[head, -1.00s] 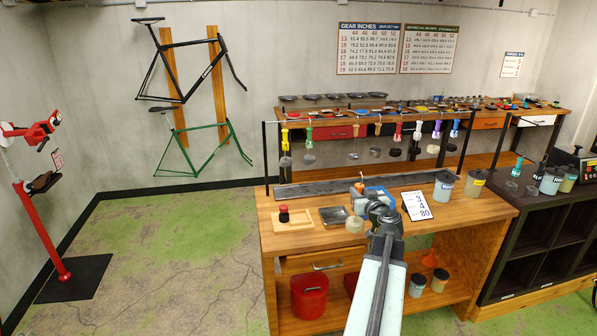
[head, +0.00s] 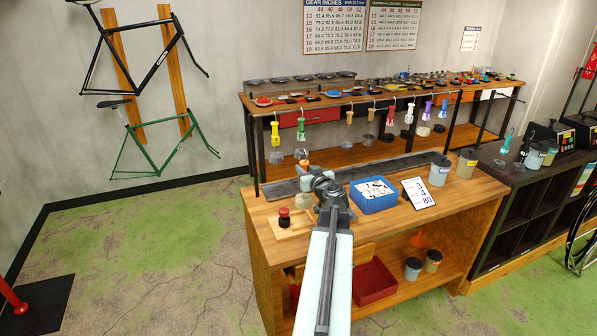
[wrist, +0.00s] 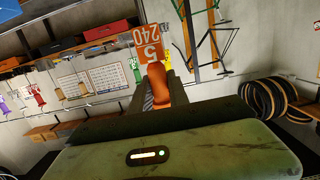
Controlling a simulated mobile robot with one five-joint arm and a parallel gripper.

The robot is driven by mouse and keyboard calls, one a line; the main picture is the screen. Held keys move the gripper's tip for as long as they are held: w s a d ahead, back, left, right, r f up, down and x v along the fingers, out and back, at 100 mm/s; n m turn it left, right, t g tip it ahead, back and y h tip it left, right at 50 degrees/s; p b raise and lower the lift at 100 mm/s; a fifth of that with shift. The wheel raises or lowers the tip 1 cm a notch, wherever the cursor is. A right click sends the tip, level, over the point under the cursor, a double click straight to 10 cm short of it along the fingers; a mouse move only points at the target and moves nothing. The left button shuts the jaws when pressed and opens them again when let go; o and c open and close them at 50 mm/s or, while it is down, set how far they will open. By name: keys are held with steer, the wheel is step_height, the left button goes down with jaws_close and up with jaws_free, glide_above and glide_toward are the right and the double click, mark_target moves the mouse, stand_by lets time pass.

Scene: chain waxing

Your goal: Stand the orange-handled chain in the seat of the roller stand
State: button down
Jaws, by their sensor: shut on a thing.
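My gripper (head: 307,174) is shut on the orange handle (wrist: 156,82) of the chain, which stands between the fingers in the wrist view with an orange tag reading 5 and 240. In the head view a bit of orange (head: 306,163) shows at the gripper tip. A pale rounded coil (head: 302,203), apparently the chain, hangs below the gripper above the bench. The gripper is behind and slightly right of a wooden board (head: 296,234) bearing a red-topped black piece (head: 284,217). I cannot tell for certain which thing is the roller stand; its seat is not clearly visible.
A blue box (head: 373,204), number card (head: 418,193) and two lidded jars (head: 440,171) stand on the bench to the right. A rail behind carries several hanging chains with coloured handles, including a yellow one (head: 275,134).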

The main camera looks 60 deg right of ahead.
mark_target(302, 201)
steer(key=w+d+f+b, duration=0.2)
steer(key=w+f+b, duration=0.1)
steer(key=f+b, duration=0.5)
steer(key=shift+d+f, duration=0.15)
steer(key=shift+f, duration=0.05)
steer(key=shift+w, duration=0.1)
stand_by(0.6)
step_height(302, 201, down, 3)
steer(key=b, duration=0.3)
steer(key=c, duration=1.2)
jaws_free()
